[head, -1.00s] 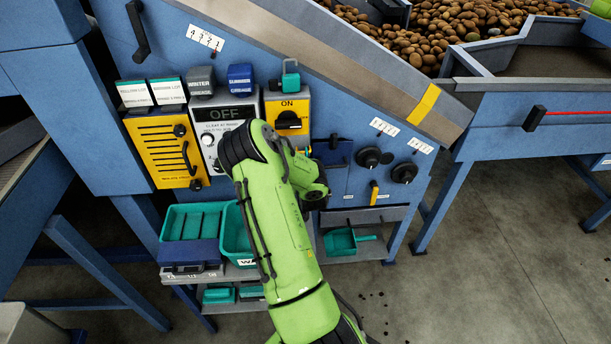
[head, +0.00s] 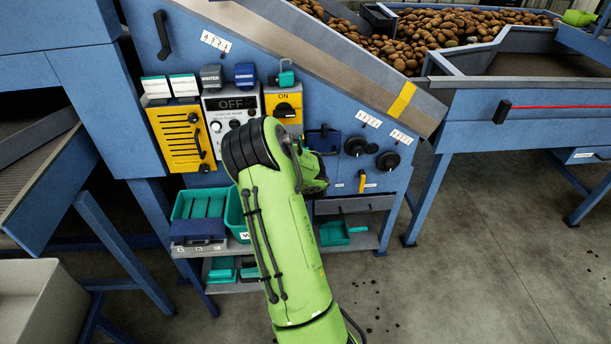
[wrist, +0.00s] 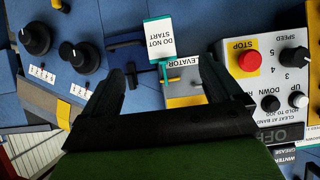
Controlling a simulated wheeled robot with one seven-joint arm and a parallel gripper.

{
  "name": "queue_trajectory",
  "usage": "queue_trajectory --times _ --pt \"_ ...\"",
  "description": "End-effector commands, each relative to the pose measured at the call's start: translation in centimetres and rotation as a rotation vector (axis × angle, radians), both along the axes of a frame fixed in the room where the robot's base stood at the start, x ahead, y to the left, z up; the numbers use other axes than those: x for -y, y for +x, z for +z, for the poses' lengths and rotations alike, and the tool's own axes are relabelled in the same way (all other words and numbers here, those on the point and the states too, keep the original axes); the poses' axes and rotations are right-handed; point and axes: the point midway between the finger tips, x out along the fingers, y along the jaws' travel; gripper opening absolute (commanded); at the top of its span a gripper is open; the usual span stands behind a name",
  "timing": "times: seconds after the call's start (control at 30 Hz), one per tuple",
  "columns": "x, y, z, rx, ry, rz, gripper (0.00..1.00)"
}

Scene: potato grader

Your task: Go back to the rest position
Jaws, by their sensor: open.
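My gripper (wrist: 165,75) shows in the wrist view with its two dark fingers spread apart and nothing between them. It faces the blue control panel (wrist: 195,20), which appears upside down there. A white "DO NOT START" tag (wrist: 160,38) with teal ends hangs by the yellow elevator box (wrist: 185,92), past the fingertips. What holds the tag is too small to tell. In the head view my green arm reaches up from the bottom middle, and its bent wrist covers the lower middle of the panel. The fingers and the tag are hidden there.
Teal bins (head: 200,205) stand on a shelf below. A pale bin (head: 35,300) is at lower left. Open floor (head: 480,270) lies right.

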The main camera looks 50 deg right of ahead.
Motion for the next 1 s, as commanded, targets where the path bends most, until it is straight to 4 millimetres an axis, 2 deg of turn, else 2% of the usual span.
queue_trajectory --times 0.37,0.47,0.57,0.6,0.67,0.73,0.8,0.87,0.9,0.97,1.0 --pt "-0.3 0.3 0.4 0.002 0.003 0.005 0.93" --pt "-2.7 1.5 2.8 0.007 0.043 0.034 0.93" --pt "-8.3 3.1 7.2 -0.003 0.133 0.112 0.93" --pt "-11.2 3.3 9.0 -0.018 0.17 0.156 0.93" --pt "-15.5 3.2 11.5 -0.044 0.219 0.226 0.93" --pt "-20.5 2.3 14.3 -0.084 0.265 0.316 0.93" --pt "-25.4 0.4 16.8 -0.132 0.295 0.41 0.93" --pt "-29.3 -1.9 18.7 -0.181 0.309 0.49 0.93" --pt "-31.7 -3.7 19.7 -0.215 0.311 0.544 0.93" --pt "-34.8 -6.8 21.0 -0.271 0.307 0.617 0.93" --pt "-36.6 -9.1 21.6 -0.309 0.295 0.662 0.93"
